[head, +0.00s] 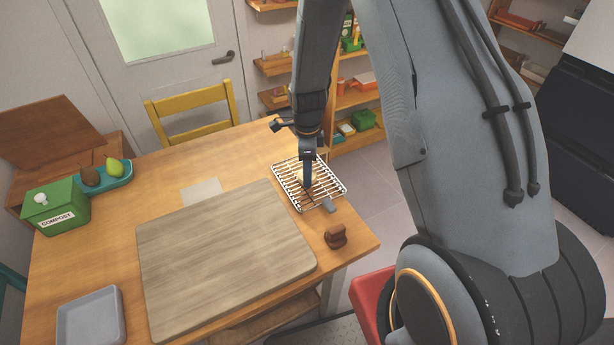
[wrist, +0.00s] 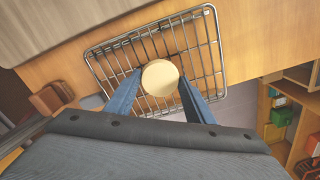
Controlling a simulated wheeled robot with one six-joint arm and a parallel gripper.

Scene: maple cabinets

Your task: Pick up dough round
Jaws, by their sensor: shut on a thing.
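The dough round (wrist: 160,77) is a pale, cream-coloured disc in the wrist view. It sits between the two blue-grey fingers of my gripper (wrist: 160,92), which is shut on it. Behind it is a wire cooling rack (wrist: 108,62). I cannot tell whether the dough touches the rack. In the head view my gripper (head: 310,188) points down over the rack (head: 334,184) near the table's right edge. The dough is hard to make out there, behind the fingers.
A large wooden board (head: 220,250) lies left of the rack. A small brown object (head: 336,237) stands in front of the rack. A grey tray (head: 91,318), a green compost box (head: 57,208) and a teal fruit dish (head: 112,182) are at the left. A yellow chair (head: 190,100) stands behind.

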